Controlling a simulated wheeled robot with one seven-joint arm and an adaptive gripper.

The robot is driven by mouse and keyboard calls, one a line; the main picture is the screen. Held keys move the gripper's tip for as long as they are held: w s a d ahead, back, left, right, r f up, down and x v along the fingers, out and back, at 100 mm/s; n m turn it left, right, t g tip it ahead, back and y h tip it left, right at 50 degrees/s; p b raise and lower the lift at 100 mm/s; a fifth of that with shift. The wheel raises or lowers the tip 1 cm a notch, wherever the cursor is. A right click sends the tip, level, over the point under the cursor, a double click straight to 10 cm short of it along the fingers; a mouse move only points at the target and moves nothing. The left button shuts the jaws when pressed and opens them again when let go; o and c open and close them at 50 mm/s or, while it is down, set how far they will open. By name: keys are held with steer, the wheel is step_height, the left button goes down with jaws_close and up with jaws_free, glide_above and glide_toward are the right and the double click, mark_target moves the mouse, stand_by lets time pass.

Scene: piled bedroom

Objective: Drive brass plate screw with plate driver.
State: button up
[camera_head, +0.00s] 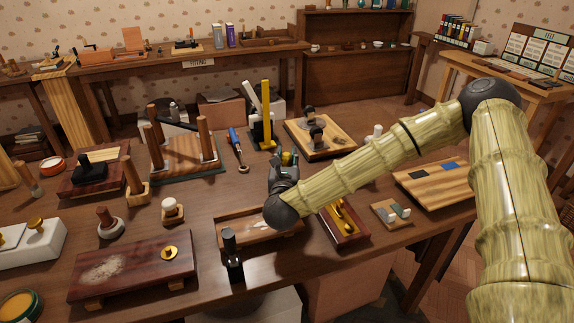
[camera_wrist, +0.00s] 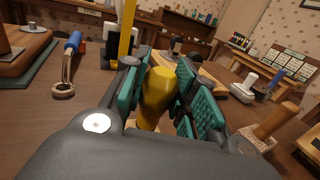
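My gripper (camera_head: 285,164) is above the middle of the table, its teal finger pads (camera_wrist: 165,92) on both sides of a yellow handle (camera_wrist: 157,90). The pads look closed against the handle; its lower end is hidden by my gripper, so I cannot tell if it is the plate driver. A round brass piece (camera_head: 169,253) with a raised centre sits on a dark wooden board (camera_head: 120,277) at the front left, well apart from my gripper. I cannot make out whether it is the plate screw.
A shallow wooden tray (camera_head: 228,222) and a dark bottle (camera_head: 232,255) are near the front edge. A red-brown box with brass pieces (camera_head: 343,222) is to their right. A tall yellow post (camera_head: 267,113) and a blue-handled wrench (camera_head: 237,150) stand and lie behind my gripper.

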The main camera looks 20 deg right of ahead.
steer(key=shift+c, duration=0.6)
step_height(320, 180, up, 10)
steer(key=shift+b, duration=0.5)
stand_by(1.0)
steer(key=shift+r, duration=0.3)
steer(key=s+m+h+b, duration=0.1)
steer(key=s+d+m+g+h+b, duration=0.1)
steer(key=s, duration=0.1)
steer(key=s+g+h+b, duration=0.1)
steer(key=h, duration=0.1)
steer(key=shift+s+d+m+b, duration=0.15)
steer(key=shift+d+m+b, duration=0.2)
steer(key=shift+m+b, duration=0.05)
steer(key=b, duration=0.2)
steer(key=s+m+g+h+b, duration=0.1)
steer(key=b, duration=0.2)
steer(key=shift+s+d+b, duration=0.25)
steer(key=shift+s+b, duration=0.05)
